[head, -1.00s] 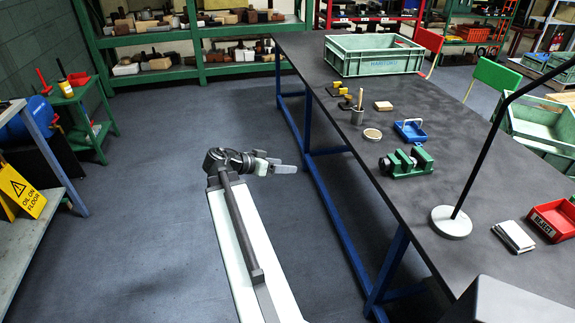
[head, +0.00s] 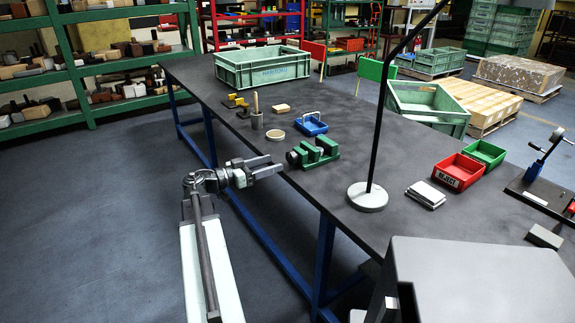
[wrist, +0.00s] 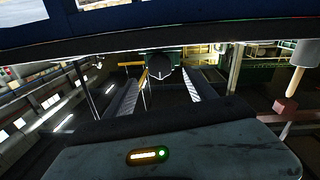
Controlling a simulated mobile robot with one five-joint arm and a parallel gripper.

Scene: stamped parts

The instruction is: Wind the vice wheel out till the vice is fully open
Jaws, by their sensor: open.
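The green vice (head: 318,152) stands near the table's left edge, with its dark round wheel (head: 292,158) facing left toward my arm. My gripper (head: 276,164) is open and empty, its two fingers pointing at the wheel from just off the table edge. In the head view a small gap seems to lie between the fingertips and the wheel. In the wrist view the dark wheel (wrist: 160,70) shows ahead, between the lines of the two fingers (wrist: 158,86). The vice's jaw gap is too small to judge.
A green crate (head: 262,70) is at the far end.

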